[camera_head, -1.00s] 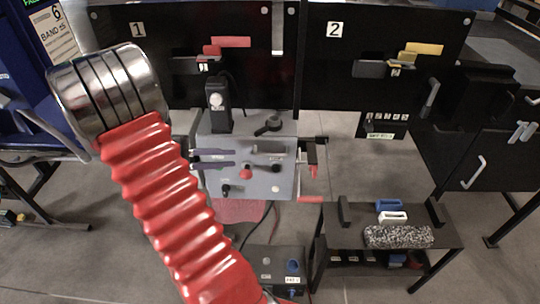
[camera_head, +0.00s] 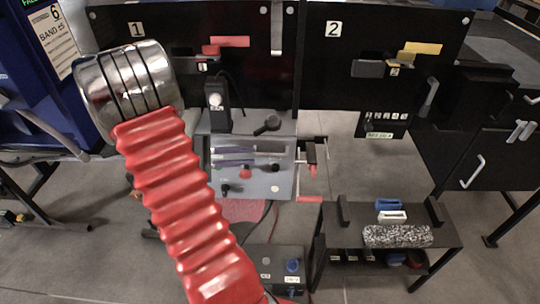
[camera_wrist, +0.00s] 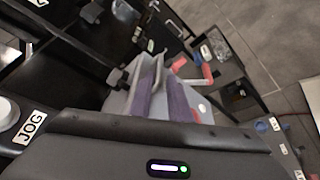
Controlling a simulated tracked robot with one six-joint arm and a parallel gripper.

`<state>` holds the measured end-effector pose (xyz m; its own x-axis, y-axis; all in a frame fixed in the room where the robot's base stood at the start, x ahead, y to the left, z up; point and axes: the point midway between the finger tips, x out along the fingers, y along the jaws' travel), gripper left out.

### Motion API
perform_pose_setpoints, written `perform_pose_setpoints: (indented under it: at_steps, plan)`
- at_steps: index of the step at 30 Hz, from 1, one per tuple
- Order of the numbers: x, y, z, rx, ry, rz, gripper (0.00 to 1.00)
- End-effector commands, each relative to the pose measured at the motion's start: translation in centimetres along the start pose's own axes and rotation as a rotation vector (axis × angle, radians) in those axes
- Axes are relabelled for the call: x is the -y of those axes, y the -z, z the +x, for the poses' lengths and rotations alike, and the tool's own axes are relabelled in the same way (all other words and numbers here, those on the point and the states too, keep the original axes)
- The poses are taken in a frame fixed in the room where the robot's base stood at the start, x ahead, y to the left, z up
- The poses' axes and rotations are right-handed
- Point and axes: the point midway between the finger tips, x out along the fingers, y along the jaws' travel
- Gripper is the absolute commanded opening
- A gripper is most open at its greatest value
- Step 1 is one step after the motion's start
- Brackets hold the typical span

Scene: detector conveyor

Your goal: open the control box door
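A light grey control box (camera_head: 280,178) stands in the middle of the head view, with knobs and a red button on its face. It also shows in the wrist view (camera_wrist: 118,103). My gripper (camera_head: 254,156) is over the box's upper part, its purple fingers pointing right. In the wrist view the two purple fingers of my gripper (camera_wrist: 160,88) are apart, with a grey bar-like handle (camera_wrist: 158,68) between or just beyond their tips. I cannot tell whether they touch it. The box door looks shut, though its edges are hard to make out.
A red lever (camera_head: 308,198) sticks out at the box's right side. A low black table (camera_head: 340,238) with small blocks stands at lower right. Black panels marked 1 (camera_head: 180,85) and 2 (camera_head: 340,85) rise behind. A smaller dark box (camera_head: 265,262) sits below, with cables.

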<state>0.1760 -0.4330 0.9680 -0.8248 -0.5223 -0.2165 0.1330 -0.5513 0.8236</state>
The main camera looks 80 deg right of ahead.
Motion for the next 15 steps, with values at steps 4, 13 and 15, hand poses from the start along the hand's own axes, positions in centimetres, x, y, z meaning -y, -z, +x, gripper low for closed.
perform_pose_setpoints:
  at_steps: [4,13,15]
  plan:
    - [0.0,-0.1,2.4,0.004,0.001,0.0,0.17]
    - [0.1,-0.1,6.7,0.004,0.002,0.0,0.17]
    - [0.0,-0.1,7.3,0.003,0.001,0.0,0.17]
